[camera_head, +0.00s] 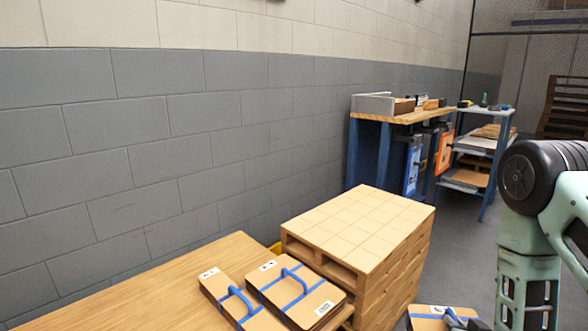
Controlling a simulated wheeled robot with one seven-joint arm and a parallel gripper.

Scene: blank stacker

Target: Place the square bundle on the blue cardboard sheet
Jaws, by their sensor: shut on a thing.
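My gripper (464,322) is at the bottom edge, right of the pallet stack, its dark fingers shut at the blue strap handle of a tan bundle (428,312). The frame edge cuts off this bundle's lower part, so I cannot tell its full shape. Two more tan bundles with blue straps lie on the wooden table: a wide, nearly square one (318,301) and a narrower one (213,284) to its left. No flat blue cardboard sheet can be made out; an upright blue-edged panel (412,168) shows by the far workbench.
A stack of wooden pallets (362,222) with a gridded top stands beyond the wooden table (130,297). A workbench (388,117) and a blue shelf rack (487,150) stand farther back. A grey block wall runs along the left. Open floor lies right of the pallets.

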